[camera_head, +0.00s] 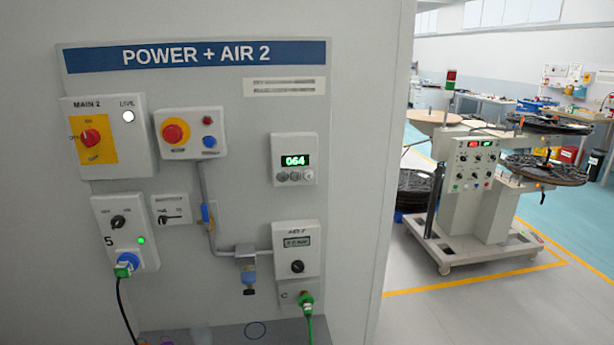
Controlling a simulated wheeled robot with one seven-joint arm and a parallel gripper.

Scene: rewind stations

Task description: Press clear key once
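A small pale counter box (295,147) is on the wall panel, right of the middle. Its display (295,160) shows 064 in green digits. Three small round grey keys sit in a row under the display: a left key (282,177), a middle key (295,177) and a right key (308,175). The key labels are too small to read, so I cannot tell which one is the clear key. My gripper is not in view.
The panel, headed POWER + AIR 2 (196,55), also bears a MAIN 2 switch box (105,165), a red button box (191,150), a socket box (125,250) with a cable, and an air box (297,265) with a green hose. A reel machine (470,200) stands at right.

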